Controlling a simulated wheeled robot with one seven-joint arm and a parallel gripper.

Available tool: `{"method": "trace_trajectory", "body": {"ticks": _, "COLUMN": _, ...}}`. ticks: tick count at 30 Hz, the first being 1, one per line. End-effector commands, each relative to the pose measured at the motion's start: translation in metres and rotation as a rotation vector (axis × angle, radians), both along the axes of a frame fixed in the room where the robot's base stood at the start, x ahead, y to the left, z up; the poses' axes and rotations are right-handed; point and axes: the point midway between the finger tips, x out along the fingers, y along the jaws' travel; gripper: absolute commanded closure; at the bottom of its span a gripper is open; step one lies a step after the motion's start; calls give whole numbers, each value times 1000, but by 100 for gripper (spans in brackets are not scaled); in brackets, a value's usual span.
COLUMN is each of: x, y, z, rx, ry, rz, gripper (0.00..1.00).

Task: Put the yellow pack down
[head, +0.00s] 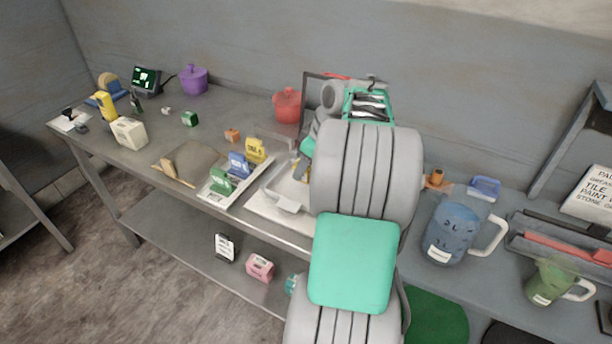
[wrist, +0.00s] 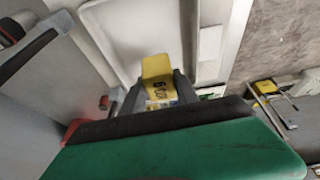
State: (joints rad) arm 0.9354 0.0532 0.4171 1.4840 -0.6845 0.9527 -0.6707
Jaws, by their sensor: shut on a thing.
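In the wrist view my gripper (wrist: 158,88) is shut on a yellow pack (wrist: 157,67) with dark print, held between the two grey fingers. A pale tray (wrist: 125,45) lies beyond it. Whether the pack touches anything below cannot be told. That view shows a yellow pack (head: 255,150) beside a blue pack (head: 239,164) and a green pack (head: 221,182), at a white tray (head: 238,194).
A pale tray (head: 279,214) lies right of the packs, partly behind my arm. A red pot (head: 287,104) stands behind. A tan mat (head: 190,160) lies to the left. A blue jug (head: 452,234) stands right of my arm. Some bench shows bare at the left.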

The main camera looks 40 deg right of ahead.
Motion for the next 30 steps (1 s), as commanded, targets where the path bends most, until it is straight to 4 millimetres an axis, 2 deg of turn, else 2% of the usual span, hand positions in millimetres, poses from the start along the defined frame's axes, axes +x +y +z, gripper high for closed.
{"method": "trace_trajectory", "body": {"ticks": 2, "x": -2, "y": -9, "z": -11, "rx": 4, "ry": 2, "rz": -5, "gripper": 100}}
{"method": "trace_trajectory", "body": {"ticks": 6, "x": -2, "y": -6, "z": -34, "rx": 3, "ry": 2, "rz": -2, "gripper": 100}}
{"method": "trace_trajectory", "body": {"ticks": 17, "x": -1, "y": -6, "z": -43, "rx": 1, "ry": 0, "rz": -2, "gripper": 100}}
{"method": "trace_trajectory", "body": {"ticks": 18, "x": -1, "y": -6, "z": -43, "rx": 1, "ry": 0, "rz": -2, "gripper": 63}}
{"method": "trace_trajectory", "body": {"ticks": 26, "x": -1, "y": -6, "z": -42, "rx": 0, "ry": 1, "rz": -2, "gripper": 42}}
{"method": "trace_trajectory", "body": {"ticks": 30, "x": -1, "y": -6, "z": -42, "rx": 1, "ry": 2, "rz": -1, "gripper": 42}}
